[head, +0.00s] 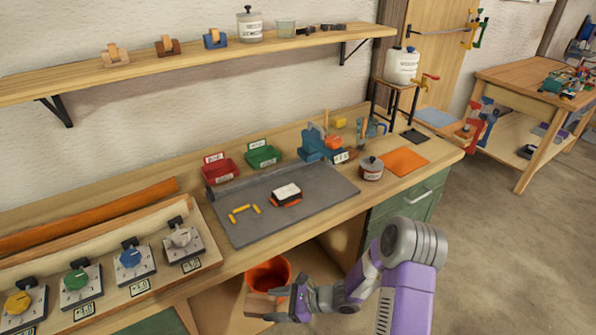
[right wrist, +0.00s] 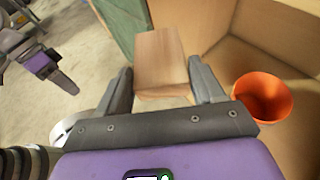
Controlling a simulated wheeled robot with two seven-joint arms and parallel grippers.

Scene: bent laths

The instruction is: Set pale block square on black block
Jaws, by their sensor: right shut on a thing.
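The pale wooden block (right wrist: 160,58) is between the fingers of my right gripper (right wrist: 160,88), which is shut on it. In the head view the block (head: 262,304) is low in front of the bench, by the orange bucket, with my right gripper (head: 284,303) at its right end. A dark block (head: 286,201) with orange edges and a white top sits on the grey mat, apart from my gripper. Purple and dark parts of my left arm, with its gripper (right wrist: 48,66), show at the upper left of the right wrist view; its jaw opening is unclear.
The grey mat (head: 240,226) has small yellow pieces (head: 243,212) left of the dark block. Red (head: 220,170) and green (head: 263,156) bins, a blue vise (head: 318,145) and a lidded tin (head: 370,169) stand around it. The orange bucket (head: 268,275) is under the bench edge.

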